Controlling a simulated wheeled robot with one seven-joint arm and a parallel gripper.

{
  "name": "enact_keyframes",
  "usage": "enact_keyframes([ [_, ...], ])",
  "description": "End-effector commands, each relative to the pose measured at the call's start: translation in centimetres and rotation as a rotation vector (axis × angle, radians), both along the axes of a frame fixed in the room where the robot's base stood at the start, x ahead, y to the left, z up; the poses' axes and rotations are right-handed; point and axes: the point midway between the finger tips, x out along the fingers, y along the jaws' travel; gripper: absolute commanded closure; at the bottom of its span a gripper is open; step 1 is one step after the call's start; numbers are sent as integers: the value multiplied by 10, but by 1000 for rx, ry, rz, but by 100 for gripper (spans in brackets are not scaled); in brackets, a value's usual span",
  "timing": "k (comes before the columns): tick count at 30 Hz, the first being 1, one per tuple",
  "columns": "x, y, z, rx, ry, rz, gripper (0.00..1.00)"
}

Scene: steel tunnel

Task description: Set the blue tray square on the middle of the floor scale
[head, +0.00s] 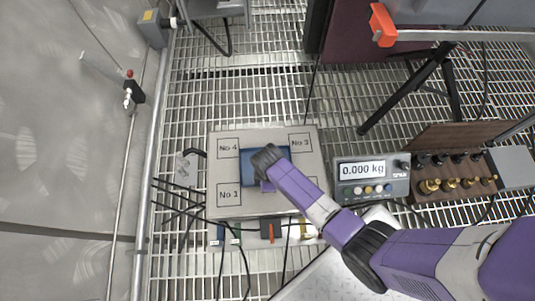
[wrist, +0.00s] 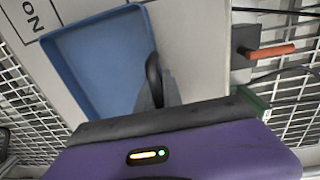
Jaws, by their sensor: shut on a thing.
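The blue tray (head: 246,172) is over the middle of the floor scale's plate (head: 268,207), among the corner labels, in the head view. Its sides look roughly in line with the plate's. My gripper (head: 262,160) is above it and hides its middle and right part. In the wrist view the shallow, empty tray (wrist: 95,65) has its right rim at my gripper's finger (wrist: 153,78), and my gripper is shut on that rim. I cannot tell whether the tray touches the plate. The scale's display (head: 362,170) reads 0.000 kg.
A wooden rack of brass weights (head: 455,185) stands right of the display. Small coloured switches and an orange-red handle (head: 271,231) are at the plate's front edge. Black cables lie on the grating at left. A tripod leg (head: 405,95) stands at back right.

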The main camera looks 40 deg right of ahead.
Motion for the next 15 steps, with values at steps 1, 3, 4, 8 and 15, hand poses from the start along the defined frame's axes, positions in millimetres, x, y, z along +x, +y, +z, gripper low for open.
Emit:
enact_keyframes([
  [1,1,0,-2,-1,-1,0,100],
  [3,0,0,-2,0,0,0,78],
  [4,0,0,-2,0,0,0,72],
  [8,0,0,-2,0,0,0,68],
  [15,0,0,1,0,0,0,68],
])
